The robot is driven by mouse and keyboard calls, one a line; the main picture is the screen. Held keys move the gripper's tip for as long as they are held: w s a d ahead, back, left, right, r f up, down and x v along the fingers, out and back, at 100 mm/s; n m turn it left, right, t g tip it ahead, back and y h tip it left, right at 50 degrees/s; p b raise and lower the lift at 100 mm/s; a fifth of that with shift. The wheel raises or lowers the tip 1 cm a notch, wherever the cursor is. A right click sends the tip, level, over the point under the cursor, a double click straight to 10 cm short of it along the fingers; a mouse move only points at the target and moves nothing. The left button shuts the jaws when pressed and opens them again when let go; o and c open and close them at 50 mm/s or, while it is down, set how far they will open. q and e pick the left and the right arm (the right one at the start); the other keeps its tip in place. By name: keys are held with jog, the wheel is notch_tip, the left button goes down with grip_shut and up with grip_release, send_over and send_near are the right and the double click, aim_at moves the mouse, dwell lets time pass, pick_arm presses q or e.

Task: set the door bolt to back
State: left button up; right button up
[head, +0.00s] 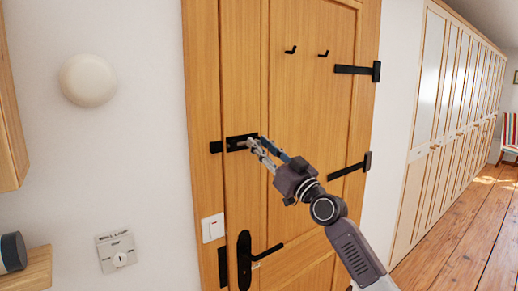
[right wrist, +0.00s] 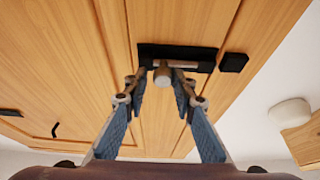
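The door bolt (head: 240,143) is a black plate with a bar, mounted flat on the wooden door (head: 305,120). Its black keeper (head: 215,147) sits just left of it. In the right wrist view, the bolt plate (right wrist: 203,54) is at the top and the keeper (right wrist: 233,62) is to its right, with a narrow gap between them. The round grey bolt knob (right wrist: 162,76) sticks out towards the camera. My right gripper (head: 261,146) is at the bolt. Its fingers (right wrist: 158,88) are open, one on each side of the knob. My left gripper is out of view.
Below the bolt are a white switch (head: 213,228) and the black door handle (head: 246,260). Black hinges (head: 352,70) and two hooks (head: 323,54) are on the door. A wooden shelf (head: 30,272) is at the lower left. Open floor (head: 465,225) lies to the right.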

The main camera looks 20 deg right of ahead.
jog(key=shift+o, duration=0.9)
jog(key=shift+d+f, duration=0.1)
jog(key=shift+d, duration=0.1)
jog(key=v, duration=1.2)
